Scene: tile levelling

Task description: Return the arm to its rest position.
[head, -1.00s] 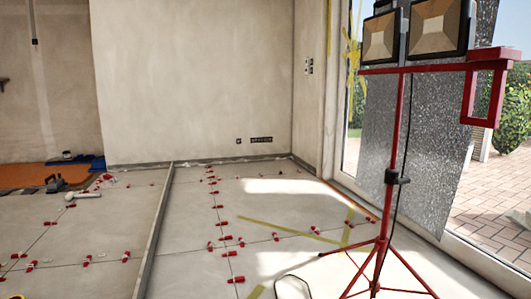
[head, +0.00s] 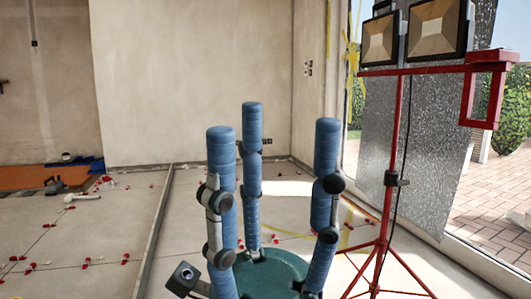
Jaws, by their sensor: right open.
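My right gripper (head: 268,130) stands upright in the middle of the head view, with its three blue fingers pointing up and spread apart from a dark green palm. Nothing is between the fingers, so it is open and empty. It hides part of the tiled floor (head: 185,235) and several of the red levelling pieces behind it. My left gripper is not in view.
A red tripod (head: 380,245) with two work lamps (head: 437,28) stands just right of the gripper. Red levelling pieces (head: 125,257) dot the tile joints at left. A white-headed mallet (head: 70,198) and dark tool (head: 54,184) lie further back. Glass doors line the right.

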